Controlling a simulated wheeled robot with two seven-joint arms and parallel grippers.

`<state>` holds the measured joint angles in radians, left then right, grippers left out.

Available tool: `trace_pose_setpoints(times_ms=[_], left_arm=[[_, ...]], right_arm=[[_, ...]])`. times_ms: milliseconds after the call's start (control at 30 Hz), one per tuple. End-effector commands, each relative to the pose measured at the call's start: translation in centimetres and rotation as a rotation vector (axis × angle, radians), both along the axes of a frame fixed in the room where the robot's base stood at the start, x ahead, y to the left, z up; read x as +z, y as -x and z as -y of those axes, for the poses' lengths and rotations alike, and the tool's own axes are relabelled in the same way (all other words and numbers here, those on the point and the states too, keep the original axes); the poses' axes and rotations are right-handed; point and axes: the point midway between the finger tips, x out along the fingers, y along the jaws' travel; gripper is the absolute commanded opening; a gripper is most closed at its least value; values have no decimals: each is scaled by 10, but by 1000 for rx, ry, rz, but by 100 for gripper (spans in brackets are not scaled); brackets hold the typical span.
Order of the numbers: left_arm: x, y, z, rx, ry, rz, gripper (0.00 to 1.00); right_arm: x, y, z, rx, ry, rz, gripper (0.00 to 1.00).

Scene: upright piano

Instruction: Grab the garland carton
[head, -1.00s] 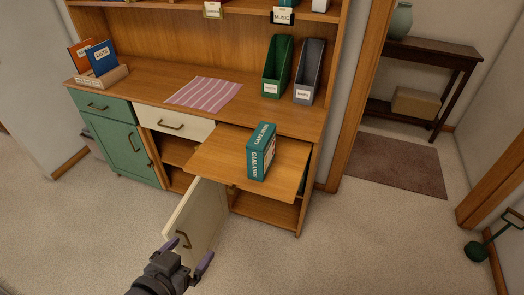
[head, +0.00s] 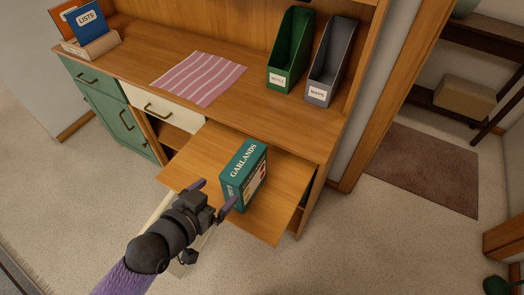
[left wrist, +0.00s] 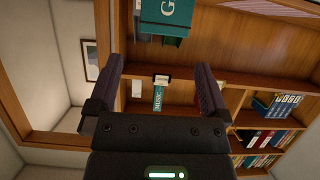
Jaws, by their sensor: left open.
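The garland carton (head: 244,174) is a teal box with "GARLANDS" in white on top. It stands upright on the pulled-out wooden board (head: 276,222) of the cabinet. My left gripper (head: 214,196) is open and empty, just left of and in front of the carton, its fingers pointing towards it. The nearer finger overlaps the carton's lower left edge in the head view; I cannot tell whether they touch. In the left wrist view the carton (left wrist: 165,22) shows at the top, beyond the open fingers (left wrist: 160,78). My right gripper is not in view.
A green file holder (head: 290,52) and a grey one (head: 328,62) stand on the counter behind. A striped pink cloth (head: 198,79) lies there too. A cream door (head: 160,208) hangs open below the board, partly hidden by my arm.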

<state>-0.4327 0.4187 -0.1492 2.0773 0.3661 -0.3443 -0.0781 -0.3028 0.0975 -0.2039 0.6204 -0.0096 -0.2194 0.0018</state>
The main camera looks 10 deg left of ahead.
Motion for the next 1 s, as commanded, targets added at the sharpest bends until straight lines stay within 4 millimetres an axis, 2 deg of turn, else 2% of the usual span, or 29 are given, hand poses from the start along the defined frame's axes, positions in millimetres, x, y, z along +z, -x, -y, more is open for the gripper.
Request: trace_pose_setpoints(times_ms=[67,567,833,1000], left_arm=[[-2,-3,1,1,1,1,100],[-44,-81,25,1,1,0,100],[-43,-86,27,0,-1,0,100],[-43,-86,27,1,-1,0,64]], right_arm=[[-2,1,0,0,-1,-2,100],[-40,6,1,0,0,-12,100],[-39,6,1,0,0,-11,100],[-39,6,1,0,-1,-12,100]])
